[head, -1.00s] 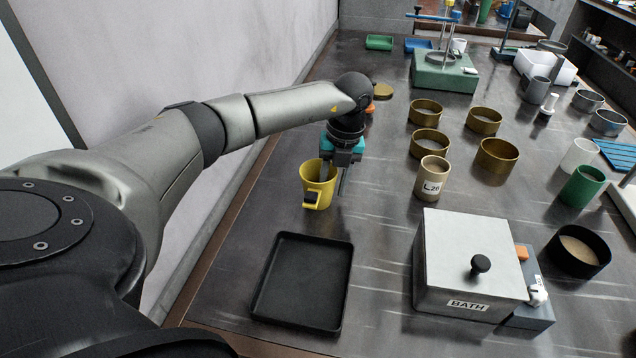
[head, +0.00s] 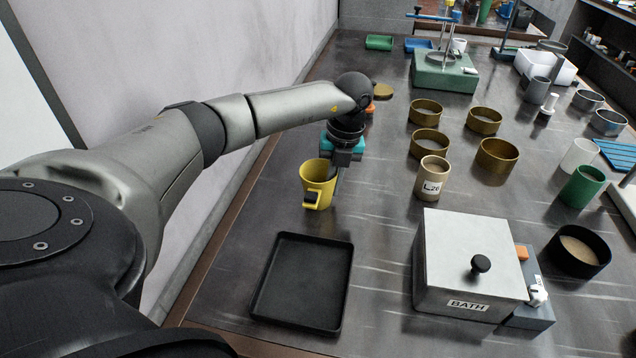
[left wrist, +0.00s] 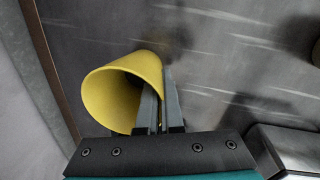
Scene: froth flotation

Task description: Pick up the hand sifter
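The hand sifter appears to be the yellow cup with a dark block on its side (head: 316,190), standing on the dark bench near the left edge. In the left wrist view the yellow cup (left wrist: 100,100) lies with its open mouth toward the camera. My left gripper (head: 338,178) points down at the cup's right side. In the wrist view its fingers (left wrist: 161,98) are close together, one over the mouth and one outside, with the cup's wall between them. The fingertips are partly hidden. My right gripper is not in view.
A black tray (head: 302,325) lies in front of the cup. A grey box marked BATH (head: 450,285) stands to its right. A beige cup (head: 432,182) and several brass rings (head: 497,157) stand farther right. Bare bench lies between the yellow cup and the beige cup.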

